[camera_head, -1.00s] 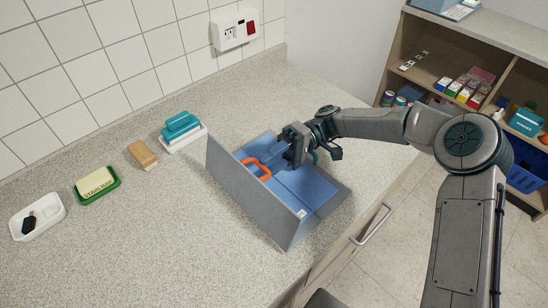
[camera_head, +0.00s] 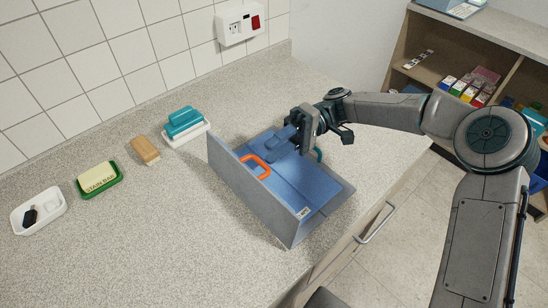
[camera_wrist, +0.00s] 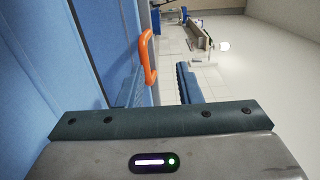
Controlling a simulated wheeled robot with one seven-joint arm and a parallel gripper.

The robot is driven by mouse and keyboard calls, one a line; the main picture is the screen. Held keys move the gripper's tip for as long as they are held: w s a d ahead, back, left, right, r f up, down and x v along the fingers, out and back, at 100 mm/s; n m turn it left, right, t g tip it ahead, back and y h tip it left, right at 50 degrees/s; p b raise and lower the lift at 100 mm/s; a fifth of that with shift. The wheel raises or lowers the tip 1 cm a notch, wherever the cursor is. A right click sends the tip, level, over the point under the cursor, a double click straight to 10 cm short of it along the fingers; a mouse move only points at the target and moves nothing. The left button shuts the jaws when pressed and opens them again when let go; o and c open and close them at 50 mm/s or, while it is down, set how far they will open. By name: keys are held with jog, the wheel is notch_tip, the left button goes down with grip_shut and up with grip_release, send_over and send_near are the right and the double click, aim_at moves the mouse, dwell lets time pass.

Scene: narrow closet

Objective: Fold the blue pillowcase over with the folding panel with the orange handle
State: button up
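The folding panel (camera_head: 250,195) is grey and stands tilted up at the left side of the folding board. Its orange handle (camera_head: 256,167) is on the face toward the blue pillowcase (camera_head: 300,185), which lies on the board. The handle also shows in the wrist view (camera_wrist: 148,57). My gripper (camera_head: 285,135) is above the far part of the board, with its fingers pointing toward the panel. In the wrist view the two blue ridged fingers are apart with nothing held between them. The handle is beyond them, apart from my gripper.
A teal brush on a white dish (camera_head: 186,126), a wooden block (camera_head: 145,150), a green soap dish (camera_head: 99,180) and a white tray (camera_head: 38,211) line the counter.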

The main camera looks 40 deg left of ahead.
jog(key=w+d+r, duration=0.5)
jog(key=d+r, duration=0.1)
jog(key=d, duration=0.4)
jog(key=shift+r+b, duration=0.25)
jog(key=shift+b, duration=0.15)
jog(key=shift+a, duration=0.1)
